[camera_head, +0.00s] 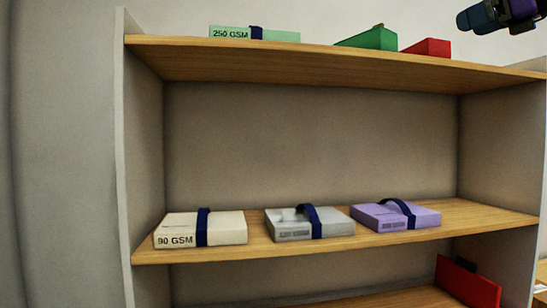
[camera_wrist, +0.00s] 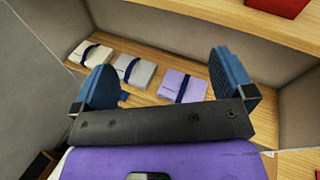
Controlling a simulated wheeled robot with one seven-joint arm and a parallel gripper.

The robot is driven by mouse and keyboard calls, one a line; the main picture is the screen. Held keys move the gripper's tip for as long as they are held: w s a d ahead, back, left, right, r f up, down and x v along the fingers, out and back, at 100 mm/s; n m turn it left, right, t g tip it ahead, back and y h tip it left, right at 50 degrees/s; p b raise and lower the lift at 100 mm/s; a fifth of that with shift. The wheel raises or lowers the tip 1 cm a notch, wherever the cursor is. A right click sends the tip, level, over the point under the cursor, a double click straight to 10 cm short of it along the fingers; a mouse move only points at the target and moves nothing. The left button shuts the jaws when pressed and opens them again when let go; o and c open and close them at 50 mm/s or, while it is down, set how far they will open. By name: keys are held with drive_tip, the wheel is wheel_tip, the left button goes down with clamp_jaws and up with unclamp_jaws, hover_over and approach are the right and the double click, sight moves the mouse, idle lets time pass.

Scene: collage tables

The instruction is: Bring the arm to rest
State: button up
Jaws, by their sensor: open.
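My gripper (camera_wrist: 172,85) is open in the wrist view, its two blue fingers wide apart with nothing between them. Beyond and below the fingers is a shelf board with three banded paper packs.
The middle shelf (camera_head: 400,247) bears a cream pack (camera_head: 228,230), a grey pack (camera_head: 335,229) and a purple pack (camera_head: 425,217). The top shelf (camera_head: 300,64) bears a pale green pack (camera_head: 280,36), a green box (camera_head: 375,39) and a red box (camera_head: 428,47). A red item (camera_head: 468,284) is lower right.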

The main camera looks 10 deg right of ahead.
drive_tip(key=s+a+f+n+g+h, duration=0.1)
drive_tip(key=s+a+f+n+g, duration=0.1)
drive_tip(key=a+f+n, duration=0.45)
drive_tip(key=s+a+f+n+g+h, duration=0.1)
drive_tip(key=a+f+n+g, duration=0.15)
drive_tip(key=f, duration=0.75)
drive_tip(key=s+a+f+n+g+h, duration=0.1)
drive_tip(key=s+a+f+n+g, duration=0.1)
drive_tip(key=a+f+n, duration=0.45)
drive_tip(key=s+a+f+n+g+h, duration=0.1)
drive_tip(key=s+f+n, duration=0.4)
drive_tip(key=f, duration=0.5)
drive_tip(key=s+a+f+n+g+h, duration=0.1)
drive_tip(key=s+f+n, duration=0.4)
drive_tip(key=f, duration=0.5)
drive_tip(key=shift+n+g+h, duration=0.45)
drive_tip(key=shift+n+h, duration=0.45)
drive_tip(key=shift+n, duration=0.25)
drive_tip(key=shift+s+r, duration=0.1)
